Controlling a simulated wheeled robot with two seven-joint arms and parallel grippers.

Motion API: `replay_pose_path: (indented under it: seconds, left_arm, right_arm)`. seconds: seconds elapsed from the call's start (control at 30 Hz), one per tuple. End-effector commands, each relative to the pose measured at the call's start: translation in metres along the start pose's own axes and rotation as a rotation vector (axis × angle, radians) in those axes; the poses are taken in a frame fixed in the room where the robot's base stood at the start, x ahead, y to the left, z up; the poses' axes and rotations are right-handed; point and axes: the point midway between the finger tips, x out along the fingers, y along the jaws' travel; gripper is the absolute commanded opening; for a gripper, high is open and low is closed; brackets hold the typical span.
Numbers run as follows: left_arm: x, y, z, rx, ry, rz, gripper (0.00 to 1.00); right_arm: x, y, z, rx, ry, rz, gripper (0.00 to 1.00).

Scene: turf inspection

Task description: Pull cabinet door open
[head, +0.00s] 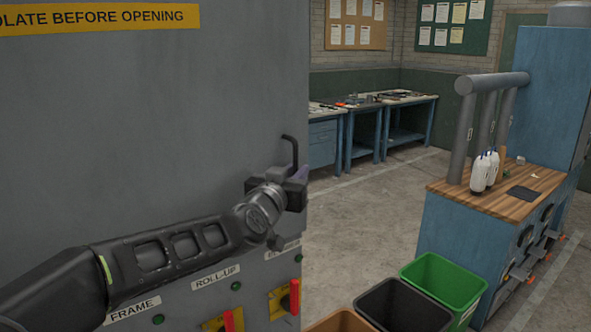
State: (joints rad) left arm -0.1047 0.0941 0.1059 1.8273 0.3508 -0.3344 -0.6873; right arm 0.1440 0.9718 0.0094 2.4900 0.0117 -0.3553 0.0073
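The grey cabinet (150,130) fills the left of the head view, with a yellow warning label (110,17) at its top. Its visible face looks flat and I see no gap along its right edge. A thin black bent handle (291,148) stands out near that edge. My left gripper (294,186) is at the lower part of the handle, close to the cabinet face. The wrist hides its fingertips, so I cannot tell whether they are around the handle or only beside it. My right gripper is out of view.
Red switches (294,297) and green lamps sit low on the cabinet, below my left arm. Green (444,283) and black (404,307) bins stand at the lower right. A blue cabinet with a wooden top (480,203) stands at right. The floor (365,225) between is clear.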

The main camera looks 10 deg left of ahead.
Motion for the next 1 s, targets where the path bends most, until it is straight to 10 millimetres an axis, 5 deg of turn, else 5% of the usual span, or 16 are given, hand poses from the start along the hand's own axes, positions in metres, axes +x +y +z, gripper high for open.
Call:
replay_pose_path:
  seconds: [0.3,0.53,1.0]
  left_arm:
    - [0.0035,0.0,0.0004,0.0,0.0,0.0,0.19]
    - [0.0033,0.0,0.0004,0.0,0.0,0.0,0.01]
    - [0.0032,-0.0001,0.0003,0.0,0.0,0.0,0.0]
  right_arm:
    - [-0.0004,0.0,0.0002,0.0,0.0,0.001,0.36]
    - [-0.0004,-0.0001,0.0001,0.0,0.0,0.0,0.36]
    - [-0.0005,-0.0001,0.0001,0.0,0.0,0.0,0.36]
